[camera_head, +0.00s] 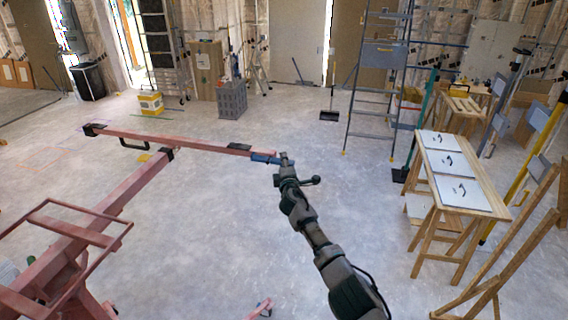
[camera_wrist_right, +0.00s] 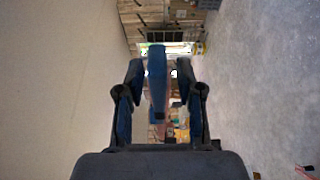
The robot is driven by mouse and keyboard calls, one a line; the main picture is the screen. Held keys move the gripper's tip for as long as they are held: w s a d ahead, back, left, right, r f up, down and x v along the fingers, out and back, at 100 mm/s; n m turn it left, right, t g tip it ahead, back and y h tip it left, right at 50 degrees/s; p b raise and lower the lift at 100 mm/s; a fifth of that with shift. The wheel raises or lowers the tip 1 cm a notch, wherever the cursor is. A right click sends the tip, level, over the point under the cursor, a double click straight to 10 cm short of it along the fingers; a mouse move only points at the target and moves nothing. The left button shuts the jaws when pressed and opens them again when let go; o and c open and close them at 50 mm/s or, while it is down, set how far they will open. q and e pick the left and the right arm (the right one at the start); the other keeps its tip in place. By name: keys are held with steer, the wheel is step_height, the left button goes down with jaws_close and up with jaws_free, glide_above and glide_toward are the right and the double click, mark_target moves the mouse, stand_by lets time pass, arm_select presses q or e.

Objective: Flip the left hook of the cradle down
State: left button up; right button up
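The cradle is the red frame of a panel lift, with a long crossbar (camera_head: 190,141) running across the head view. A blue hook (camera_head: 264,158) sits at the crossbar's right end, roughly in line with it. A dark fitting (camera_head: 95,130) sits at the far left end. My right gripper (camera_head: 283,161) is at the blue hook. In the right wrist view the blue hook (camera_wrist_right: 157,75) stands between the two fingers of my gripper (camera_wrist_right: 159,80), with a gap on each side, so it looks open around the hook. My left gripper is not in view.
The red lift mast (camera_head: 110,205) and a red frame (camera_head: 70,230) fill the lower left. A wooden table (camera_head: 465,180) with white panels stands at right, near a ladder (camera_head: 380,90). A grey crate (camera_head: 232,100) is at the back. The middle floor is clear.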

steer(key=shift+a, duration=0.2)
steer(key=shift+s, duration=0.4)
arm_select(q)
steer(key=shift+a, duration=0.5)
arm_select(e)
steer(key=s+d, duration=0.1)
steer(key=s, duration=1)
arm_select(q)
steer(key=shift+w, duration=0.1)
arm_select(e)
steer(key=shift+d, duration=0.1)
